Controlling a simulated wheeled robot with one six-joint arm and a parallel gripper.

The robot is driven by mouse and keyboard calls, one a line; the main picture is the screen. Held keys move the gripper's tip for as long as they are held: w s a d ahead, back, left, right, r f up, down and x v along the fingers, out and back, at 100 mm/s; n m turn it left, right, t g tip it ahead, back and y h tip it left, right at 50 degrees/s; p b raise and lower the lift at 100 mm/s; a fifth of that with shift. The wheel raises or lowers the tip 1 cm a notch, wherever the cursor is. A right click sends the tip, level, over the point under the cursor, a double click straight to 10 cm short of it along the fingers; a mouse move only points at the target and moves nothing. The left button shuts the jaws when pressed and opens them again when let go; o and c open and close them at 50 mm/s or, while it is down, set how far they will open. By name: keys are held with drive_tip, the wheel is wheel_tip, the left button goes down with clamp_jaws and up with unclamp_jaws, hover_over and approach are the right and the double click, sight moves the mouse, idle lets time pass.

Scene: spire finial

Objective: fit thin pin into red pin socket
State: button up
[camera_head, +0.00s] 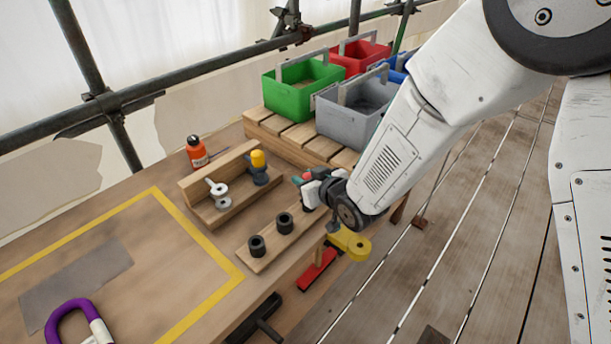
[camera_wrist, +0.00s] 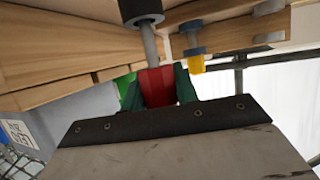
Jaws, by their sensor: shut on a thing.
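My gripper (camera_head: 307,183) hangs over the far end of a wooden board on the bench. In the wrist view its green fingers are shut on the red grip (camera_wrist: 158,88) of the thin pin. The pin's grey shaft (camera_wrist: 150,45) runs from the grip to the mouth of a black socket (camera_wrist: 140,9). The shaft lines up with that socket; how deep it sits, if at all, I cannot tell. In the head view two black sockets, one nearer (camera_head: 257,247) and one farther (camera_head: 285,223), stand open on the board; my gripper hides what lies beneath it.
An orange bottle (camera_head: 197,152) stands behind. Green (camera_head: 290,92) and grey (camera_head: 350,118) bins stand beyond. A purple shackle (camera_head: 66,317) lies at front left.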

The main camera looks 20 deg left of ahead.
drive_tip(key=shift+f, duration=0.9)
drive_tip(key=o, duration=1.1)
drive_tip(key=shift+c, duration=0.2)
drive_tip(key=v, duration=0.7)
drive_tip(key=shift+s+d+r, duration=0.2)
drive_tip(key=shift+d, duration=0.05)
drive_tip(key=shift+f, duration=0.15)
